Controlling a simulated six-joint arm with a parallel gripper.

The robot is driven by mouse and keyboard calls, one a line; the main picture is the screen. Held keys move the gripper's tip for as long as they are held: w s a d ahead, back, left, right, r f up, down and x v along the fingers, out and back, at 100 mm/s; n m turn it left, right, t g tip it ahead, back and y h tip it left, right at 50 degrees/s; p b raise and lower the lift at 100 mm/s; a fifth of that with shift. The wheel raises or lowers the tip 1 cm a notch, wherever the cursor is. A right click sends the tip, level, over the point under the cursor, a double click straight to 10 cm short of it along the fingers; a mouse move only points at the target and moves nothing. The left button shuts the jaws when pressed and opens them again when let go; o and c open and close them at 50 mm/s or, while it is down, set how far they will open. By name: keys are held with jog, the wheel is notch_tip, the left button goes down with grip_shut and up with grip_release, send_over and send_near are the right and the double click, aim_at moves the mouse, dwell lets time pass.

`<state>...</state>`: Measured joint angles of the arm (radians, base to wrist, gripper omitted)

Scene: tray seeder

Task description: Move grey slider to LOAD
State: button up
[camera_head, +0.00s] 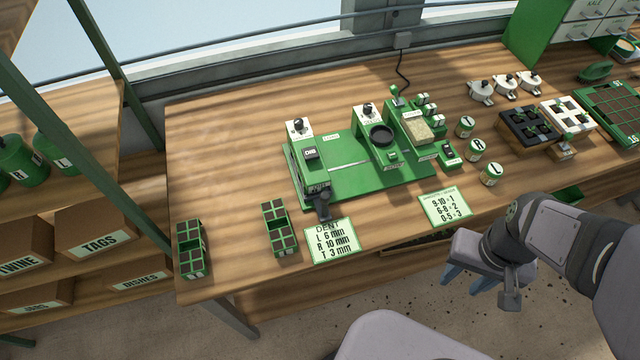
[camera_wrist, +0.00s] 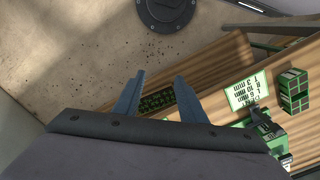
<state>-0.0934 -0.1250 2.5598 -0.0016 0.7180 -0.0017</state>
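The green seeder machine (camera_head: 380,180) stands on the wooden table. I cannot tell for sure whether this handle is the grey slider, and no LOAD marking is readable. The handle area also shows at the right of the wrist view, partly out of frame. My gripper (camera_head: 468,281) hangs in front of the table edge, right of and well apart from the machine. Its two blue fingers (camera_wrist: 160,80) are spread with nothing held between them.
Two small green trays (camera_head: 190,248) (camera_head: 281,228) stand at the front left. A DENT card (camera_head: 331,241) and a number card (camera_head: 445,207) lie along the front edge. Green-and-white jars (camera_head: 474,149) and seed trays stand to the right.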

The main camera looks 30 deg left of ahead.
jog(key=s+a+f+n+g, duration=0.1)
jog(key=s+a+f+n, duration=0.25)
jog(key=a, duration=0.35)
notch_tip(320, 180, up, 8)
jog(key=m+t+b, duration=0.2)
send_over(325, 195)
jog(key=shift+w+a+f, duration=0.2)
jog(key=shift+w+a, duration=0.15)
jog(key=shift+a, duration=0.1)
jog(key=shift+s+d+m+g, duration=0.25)
jog(key=shift+d+m+g, duration=0.05)
jog(key=shift+m, duration=0.35)
jog(key=shift+s+d+m, duration=0.1)
jog(key=shift+d+m, duration=0.05)
jog(key=shift+m, duration=0.55)
jog(key=shift+f, duration=0.15)
jog(key=shift+f+p, duration=1.3)
jog(key=shift+f, duration=2.25)
